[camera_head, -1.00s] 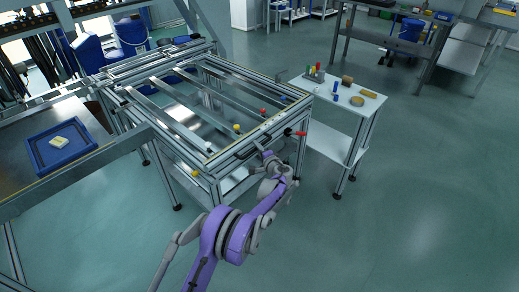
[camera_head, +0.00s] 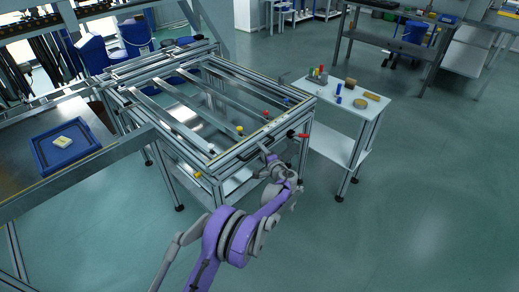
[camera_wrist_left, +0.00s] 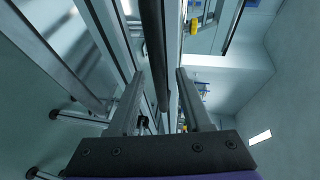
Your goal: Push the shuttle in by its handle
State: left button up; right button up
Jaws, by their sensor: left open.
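The panel fixture (camera_head: 235,160) is an aluminium frame table with long rails across its open top. A dark bar handle (camera_head: 251,153) runs along its near right side. It also shows in the wrist view as a black bar (camera_wrist_left: 155,45) running up the middle. My left gripper (camera_head: 266,156) is at this handle, at the fixture's near right edge. In the wrist view my left gripper (camera_wrist_left: 159,75) is open, its fingers on either side of the bar's line. I cannot tell whether they touch it. I cannot tell the shuttle's outline from the other rails. My right gripper is not in view.
A red knob (camera_head: 303,136) sticks out right of the handle. A yellow knob (camera_head: 197,174) is on the near left side. A small white side table (camera_head: 350,100) with several small items stands right of the fixture. A blue tray (camera_head: 65,147) lies at left. The floor at right is clear.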

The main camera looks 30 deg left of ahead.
pick_arm(q)
jog(key=v, duration=0.8)
jog(key=shift+s+d+r+p, duration=0.15)
jog(key=shift+s+d+p, duration=0.15)
jog(key=shift+p, duration=0.15)
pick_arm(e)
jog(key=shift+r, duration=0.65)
